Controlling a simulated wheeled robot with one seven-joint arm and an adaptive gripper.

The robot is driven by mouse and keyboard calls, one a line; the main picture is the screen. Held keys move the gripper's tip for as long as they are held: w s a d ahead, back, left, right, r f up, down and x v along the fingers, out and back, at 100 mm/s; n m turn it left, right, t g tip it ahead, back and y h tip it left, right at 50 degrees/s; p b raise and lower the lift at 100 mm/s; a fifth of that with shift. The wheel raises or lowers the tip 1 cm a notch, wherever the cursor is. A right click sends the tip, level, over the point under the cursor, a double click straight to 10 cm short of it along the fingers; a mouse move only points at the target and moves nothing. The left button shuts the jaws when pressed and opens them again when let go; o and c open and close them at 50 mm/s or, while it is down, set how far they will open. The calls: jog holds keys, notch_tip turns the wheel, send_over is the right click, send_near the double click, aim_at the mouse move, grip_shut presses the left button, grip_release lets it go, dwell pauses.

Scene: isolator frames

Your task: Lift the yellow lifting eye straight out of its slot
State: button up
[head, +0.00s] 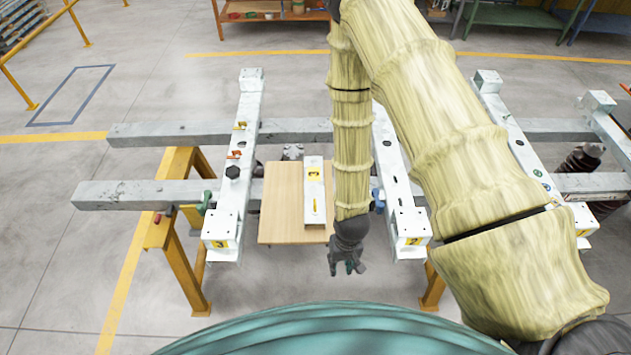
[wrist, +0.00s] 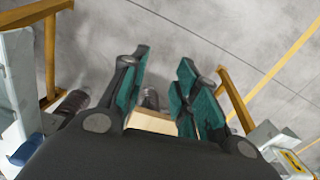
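A small yellow piece (head: 240,125) stands on the left white crossbeam (head: 247,105); it may be the lifting eye, but it is too small to tell its shape or slot. A slim yellow piece (head: 316,206) also shows on the white plate that lies on the wooden board, and I cannot tell which is the eye. My gripper (head: 347,268) hangs in front of the board's near right corner, apart from both. In the wrist view my gripper (wrist: 160,95) has its teal-padded fingers spread, with nothing held between them. Neither yellow piece shows there.
The wooden board (head: 280,205) carries the white plate (head: 315,188) with a yellow number label. An orange-red piece (head: 234,154) and a black hexagonal knob (head: 232,172) sit on the left crossbeam. Grey rails (head: 130,194) rest on yellow trestles (head: 176,260). The right crossbeam (head: 393,170) stands close to my arm.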

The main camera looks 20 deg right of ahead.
jog(key=w+a+r, duration=0.1)
jog(key=w+r, duration=0.4)
jog(key=w, duration=0.8)
notch_tip(320, 180, up, 6)
jog(key=m, duration=0.2)
send_over(315, 198)
jog(key=s, duration=0.1)
jog(key=shift+a+h, duration=0.15)
jog(key=shift+h, duration=0.15)
notch_tip(315, 198, down, 10)
jog(key=b, duration=0.6)
jog(key=shift+f, duration=0.15)
grip_shut()
jog(key=shift+w, duration=0.45)
jog(key=shift+r+p, duration=0.55)
jog(key=shift+r, duration=0.7)
dwell(2.1)
